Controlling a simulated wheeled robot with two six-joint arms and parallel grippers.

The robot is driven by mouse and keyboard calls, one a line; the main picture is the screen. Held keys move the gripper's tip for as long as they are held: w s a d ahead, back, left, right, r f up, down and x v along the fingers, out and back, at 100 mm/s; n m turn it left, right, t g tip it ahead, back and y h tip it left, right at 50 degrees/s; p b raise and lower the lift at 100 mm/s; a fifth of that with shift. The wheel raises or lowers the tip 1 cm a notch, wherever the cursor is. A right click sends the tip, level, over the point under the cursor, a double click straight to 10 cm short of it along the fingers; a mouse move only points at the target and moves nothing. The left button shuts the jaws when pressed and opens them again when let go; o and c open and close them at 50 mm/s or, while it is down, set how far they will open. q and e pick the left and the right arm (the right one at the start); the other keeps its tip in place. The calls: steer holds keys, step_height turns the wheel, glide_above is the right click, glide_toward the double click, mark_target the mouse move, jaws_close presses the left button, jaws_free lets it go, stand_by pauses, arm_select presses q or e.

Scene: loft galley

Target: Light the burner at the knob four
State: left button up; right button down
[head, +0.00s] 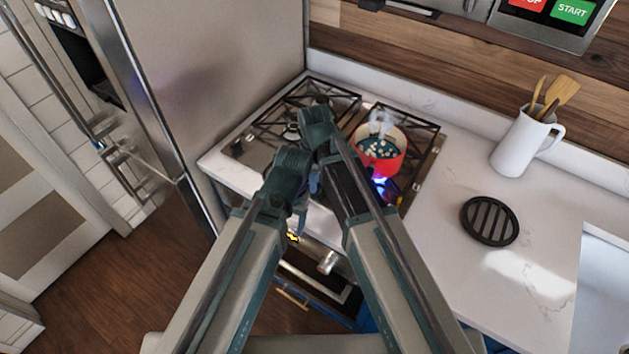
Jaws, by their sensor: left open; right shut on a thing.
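The stove (238,151) stands in the middle of the head view. A blue flame (382,187) shows at its right front burner, beside and below the red pot. A silver knob (327,263) shows on the stove's front; other knobs are hidden behind my arms, and I can read no knob numbers. My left gripper (294,236) is open and low at the stove's front, largely hidden by its own wrist. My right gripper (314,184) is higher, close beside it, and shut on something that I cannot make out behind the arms.
The red pot (380,160) steams on the right side of the stove, with pale pieces inside. A black round trivet (489,220) and a white jug (520,147) with wooden utensils stand on the right counter. A steel fridge (215,80) stands close on the left.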

steer(key=m, duration=0.4)
steer(key=shift+m, duration=0.3)
steer(key=c, duration=0.8)
jaws_free()
steer(key=shift+r, duration=0.1)
step_height(320, 180, up, 14)
steer(key=p, duration=1.3)
steer(key=shift+p, duration=0.4)
steer(key=shift+f, duration=0.2)
